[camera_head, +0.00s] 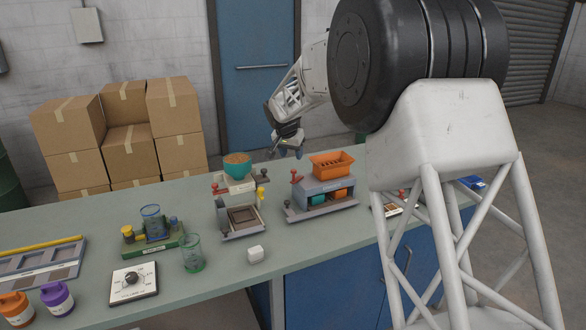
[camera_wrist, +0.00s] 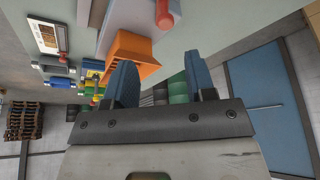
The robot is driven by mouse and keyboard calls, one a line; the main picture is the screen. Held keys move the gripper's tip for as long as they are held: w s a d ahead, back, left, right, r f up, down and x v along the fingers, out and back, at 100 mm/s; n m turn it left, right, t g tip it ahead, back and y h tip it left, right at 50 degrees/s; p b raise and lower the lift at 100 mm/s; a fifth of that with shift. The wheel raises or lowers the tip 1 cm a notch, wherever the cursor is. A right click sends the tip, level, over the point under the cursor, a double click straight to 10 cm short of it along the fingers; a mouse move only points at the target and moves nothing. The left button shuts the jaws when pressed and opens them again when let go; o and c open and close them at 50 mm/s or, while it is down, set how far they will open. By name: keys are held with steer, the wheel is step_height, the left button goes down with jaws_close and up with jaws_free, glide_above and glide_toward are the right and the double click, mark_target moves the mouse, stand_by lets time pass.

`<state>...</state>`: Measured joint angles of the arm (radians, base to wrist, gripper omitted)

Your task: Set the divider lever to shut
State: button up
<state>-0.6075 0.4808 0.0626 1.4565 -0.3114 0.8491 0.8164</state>
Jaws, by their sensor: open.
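A grey-blue machine with an orange hopper (camera_head: 332,163) on top stands on the bench, right of centre. Teal and orange bins show in its front openings. A red-knobbed lever (camera_head: 296,176) stands at its left end; I cannot tell for certain that this is the divider lever, or its setting. The orange hopper also shows in the wrist view (camera_wrist: 130,52), with a red knob (camera_wrist: 164,14) above it. My gripper (camera_head: 291,151) hangs behind and left of the hopper, apart from the lever. Its blue fingers (camera_wrist: 162,82) are open with nothing between them.
A teal bowl (camera_head: 237,165) tops a device with a square tray left of the machine. My arm hides the bench's right part. Stacked cartons (camera_head: 127,143) stand behind.

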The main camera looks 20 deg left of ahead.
mark_target(294, 170)
steer(key=shift+w+a+f, duration=0.1)
steer(key=shift+a+f, duration=0.05)
steer(key=shift+a, duration=0.25)
steer(key=shift+f, duration=0.15)
steer(key=shift+x, duration=3.75)
steer(key=shift+w, duration=0.1)
steer(key=c, duration=0.9)
